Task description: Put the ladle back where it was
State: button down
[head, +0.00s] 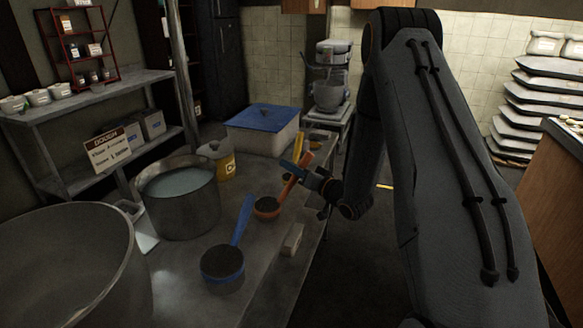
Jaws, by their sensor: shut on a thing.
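My gripper (297,171) is shut on the handle of an orange ladle (268,207) above the right side of the metal counter. The orange handle tilts up and right through the fingers, and the dark-filled bowl hangs at its lower left. I cannot tell whether the bowl touches the counter. A second ladle, blue (222,263), lies on the counter nearer to me, its handle pointing away.
A metal pot of liquid (178,197) and a large metal bowl (72,270) stand left. A yellow jug (222,165) and a blue-lidded bin (263,128) stand behind. A small pale block (292,240) lies near the counter's right edge.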

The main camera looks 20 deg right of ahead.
jog(key=shift+f, duration=0.15)
jog(key=c, duration=1.5)
grip_release()
jog(key=shift+c, duration=0.2)
jog(key=b+v, duration=0.3)
jog(key=v, duration=0.9)
jog(key=s+a+g+h, duration=0.4)
jog(key=s+g, duration=0.3)
jog(key=s, duration=0.5)
jog(key=s+a+n+g+h, duration=0.1)
jog(key=s+a+g+h, duration=0.3)
jog(key=s+g, duration=0.4)
jog(key=s, duration=0.4)
jog(key=shift+s+a+f, duration=0.25)
jog(key=shift+s, duration=0.1)
